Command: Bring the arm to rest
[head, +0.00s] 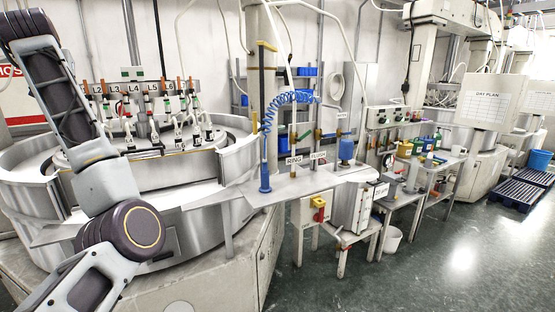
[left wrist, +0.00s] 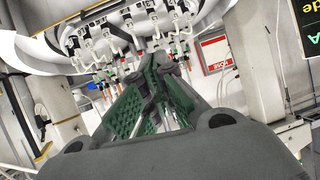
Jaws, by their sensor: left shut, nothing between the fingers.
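My left arm (head: 110,185) comes in from the lower left of the head view, bends at a dark, gold-ringed joint, and rises to the upper left corner. Its gripper is outside the head view. In the left wrist view, my left gripper (left wrist: 168,62) has its green-padded fingers converging at the tips. It is shut and empty. My right arm and right gripper are in neither view.
A round steel machine (head: 225,160) stands behind the arm, with labelled hoses (head: 152,95) above it. A steel shelf (head: 290,185) with a blue coiled hose (head: 290,98) lies right of the arm. Bench (head: 420,185) with bottles stands farther right. Floor (head: 440,270) at lower right is clear.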

